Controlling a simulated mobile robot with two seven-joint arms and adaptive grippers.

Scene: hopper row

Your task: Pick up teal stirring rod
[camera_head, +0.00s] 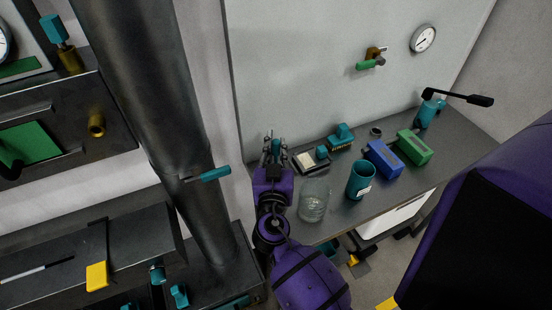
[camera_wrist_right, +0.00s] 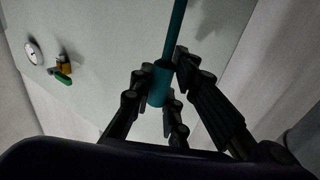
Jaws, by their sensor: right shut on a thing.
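My right gripper (camera_head: 275,152) is above the left end of the grey bench and shut on a teal rod (camera_head: 276,146), of which only a small part shows in the head view. In the right wrist view the teal rod (camera_wrist_right: 172,45) runs from the top edge down between the dark fingers of my right gripper (camera_wrist_right: 165,95). Its thicker lower end sits among the fingers. Whether the rod touches anything else cannot be told. My left gripper is not in view.
On the bench (camera_head: 345,212) stand a clear glass jar (camera_head: 313,203), a teal cup (camera_head: 360,182), a blue block (camera_head: 383,159), a green block (camera_head: 413,147) and a teal hand pump (camera_head: 428,110). A thick dark pipe (camera_head: 160,100) with a teal-handled lever (camera_head: 215,174) rises at the left.

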